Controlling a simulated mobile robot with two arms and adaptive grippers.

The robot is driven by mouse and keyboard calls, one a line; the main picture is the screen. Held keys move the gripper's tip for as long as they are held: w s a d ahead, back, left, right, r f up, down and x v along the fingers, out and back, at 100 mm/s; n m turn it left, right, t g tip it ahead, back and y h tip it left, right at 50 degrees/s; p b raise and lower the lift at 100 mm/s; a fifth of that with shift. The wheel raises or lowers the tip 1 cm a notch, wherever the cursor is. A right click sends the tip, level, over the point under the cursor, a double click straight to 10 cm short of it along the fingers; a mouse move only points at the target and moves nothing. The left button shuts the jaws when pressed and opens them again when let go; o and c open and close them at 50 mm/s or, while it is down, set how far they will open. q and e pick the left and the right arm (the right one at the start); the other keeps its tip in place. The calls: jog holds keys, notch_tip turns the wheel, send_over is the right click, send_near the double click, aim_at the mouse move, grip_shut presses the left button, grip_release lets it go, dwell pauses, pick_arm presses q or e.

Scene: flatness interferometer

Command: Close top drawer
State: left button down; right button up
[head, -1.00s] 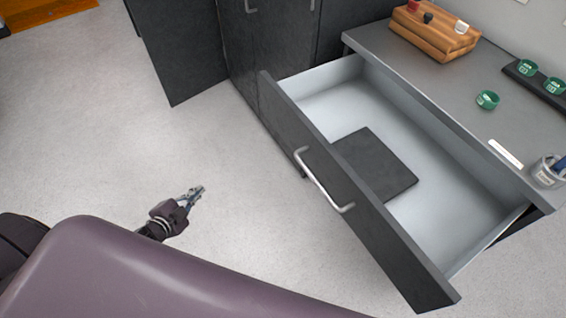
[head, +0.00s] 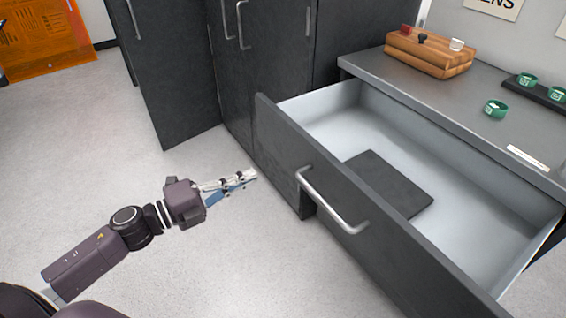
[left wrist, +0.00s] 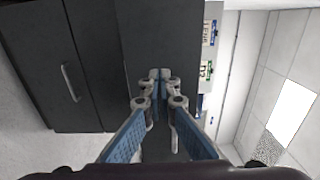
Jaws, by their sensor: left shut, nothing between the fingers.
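The top drawer (head: 300,140) is pulled far out of the grey cabinet, with its dark front facing the lower left. Its silver bar handle (head: 331,205) is on that front. A flat dark square (head: 392,184) lies inside on the pale drawer floor. My left gripper (head: 250,175) is shut and empty, in front of the drawer front and left of the handle, apart from both. In the left wrist view its fingers (left wrist: 160,76) are together before dark cabinet surfaces. My right gripper is not in view.
The grey countertop (head: 455,95) holds a wooden block (head: 430,52), a green ring (head: 495,109) and a dark tray with green rings (head: 545,92). Tall dark cabinets (head: 255,70) stand behind, one door (head: 160,75) swung open.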

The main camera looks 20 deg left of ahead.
aim_at(293, 157)
pick_arm(q)
jog(key=x, duration=0.8)
jog(key=shift+x, duration=1.05)
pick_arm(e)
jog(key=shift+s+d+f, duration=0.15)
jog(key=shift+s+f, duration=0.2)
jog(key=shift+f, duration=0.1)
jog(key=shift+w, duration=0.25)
